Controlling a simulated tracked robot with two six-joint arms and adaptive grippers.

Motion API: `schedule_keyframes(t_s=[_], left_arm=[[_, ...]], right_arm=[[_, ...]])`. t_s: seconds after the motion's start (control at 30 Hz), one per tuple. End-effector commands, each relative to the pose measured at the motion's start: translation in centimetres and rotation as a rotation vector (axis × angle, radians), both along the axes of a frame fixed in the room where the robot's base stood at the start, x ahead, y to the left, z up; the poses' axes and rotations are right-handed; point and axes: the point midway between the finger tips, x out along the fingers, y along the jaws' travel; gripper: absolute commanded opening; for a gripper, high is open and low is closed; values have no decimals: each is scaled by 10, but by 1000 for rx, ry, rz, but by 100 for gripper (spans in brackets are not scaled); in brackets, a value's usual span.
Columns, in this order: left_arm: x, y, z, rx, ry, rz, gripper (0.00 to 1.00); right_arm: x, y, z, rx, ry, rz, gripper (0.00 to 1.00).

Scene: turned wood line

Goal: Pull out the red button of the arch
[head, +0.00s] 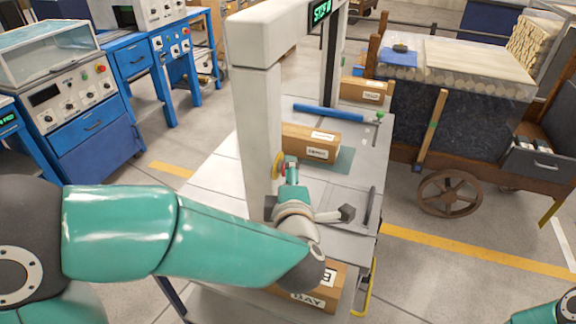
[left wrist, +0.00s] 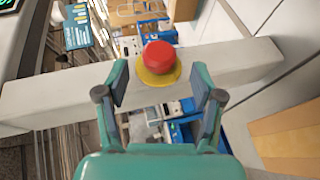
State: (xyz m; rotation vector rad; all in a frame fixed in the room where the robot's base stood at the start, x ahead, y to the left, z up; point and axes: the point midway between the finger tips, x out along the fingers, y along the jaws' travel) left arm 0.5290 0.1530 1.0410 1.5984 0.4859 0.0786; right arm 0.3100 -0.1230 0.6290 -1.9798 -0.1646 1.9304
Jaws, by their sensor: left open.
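The white arch (head: 257,130) stands over a grey table, and its beam (left wrist: 50,100) crosses the left wrist view. The red button (left wrist: 159,57), a round mushroom head on a yellow collar (left wrist: 158,76), sits on that beam. In the head view the yellow collar (head: 277,163) shows on the post, with the red head mostly hidden by my gripper. My left gripper (left wrist: 160,88) is open, with one finger on each side of the button's line. The fingers seem apart from the button, and nothing is between them. My right gripper is not in view.
Cardboard boxes lie on the table: one behind the post (head: 312,142), one farther back (head: 364,90) and one at the near end (head: 315,290). A wooden cart (head: 460,120) stands to the right and blue machine cabinets (head: 85,140) to the left.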

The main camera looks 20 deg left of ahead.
Motion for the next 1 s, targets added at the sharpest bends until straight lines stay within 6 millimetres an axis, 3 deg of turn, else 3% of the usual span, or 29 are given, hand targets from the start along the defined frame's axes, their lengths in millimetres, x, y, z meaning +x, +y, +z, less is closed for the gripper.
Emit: schedule_keyframes(t_s=[0.1, 0.3, 0.7, 1.0], left_arm=[[21, 9, -5, 0, 2, 3, 67], [43, 16, -11, 1, 1, 0, 67], [49, 18, -13, -1, 0, -2, 67], [49, 17, -13, 0, 0, -3, 19]], right_arm=[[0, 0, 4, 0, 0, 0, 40], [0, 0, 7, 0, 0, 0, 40], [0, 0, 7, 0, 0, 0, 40], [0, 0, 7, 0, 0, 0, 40]])
